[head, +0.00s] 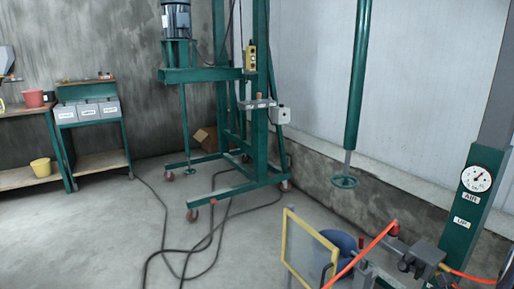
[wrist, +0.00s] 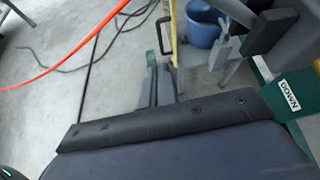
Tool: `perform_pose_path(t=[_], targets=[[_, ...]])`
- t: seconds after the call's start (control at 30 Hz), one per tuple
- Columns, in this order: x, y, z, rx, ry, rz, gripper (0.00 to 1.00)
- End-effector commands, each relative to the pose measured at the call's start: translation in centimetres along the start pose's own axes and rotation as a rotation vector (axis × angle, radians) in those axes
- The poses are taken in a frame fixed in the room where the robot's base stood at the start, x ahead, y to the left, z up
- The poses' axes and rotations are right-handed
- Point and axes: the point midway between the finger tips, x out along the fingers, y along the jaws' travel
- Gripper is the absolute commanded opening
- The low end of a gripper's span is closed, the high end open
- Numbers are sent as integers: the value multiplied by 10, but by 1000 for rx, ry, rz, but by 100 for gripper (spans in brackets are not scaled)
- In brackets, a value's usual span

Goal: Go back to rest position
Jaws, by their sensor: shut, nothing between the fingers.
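I cannot make out my gripper in the head view.
A green post with an air gauge (head: 480,179) stands at right. Near it are an orange hose (head: 360,254), a yellow-framed panel (head: 308,252) and a blue bucket (wrist: 203,25). A green wheeled mixer (head: 258,140) stands mid-room. Cables (head: 210,238) cross the floor; the left floor is open.

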Motion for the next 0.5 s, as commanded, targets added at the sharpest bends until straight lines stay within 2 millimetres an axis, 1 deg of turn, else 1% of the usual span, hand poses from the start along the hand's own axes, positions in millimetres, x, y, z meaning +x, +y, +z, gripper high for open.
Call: perform_pose_path(t=[0.03,0.2,0.5], targets=[[-3,0,6,16,1,9,0],[-6,0,11,72,1,40,0],[-17,-4,19,185,-6,102,0]])
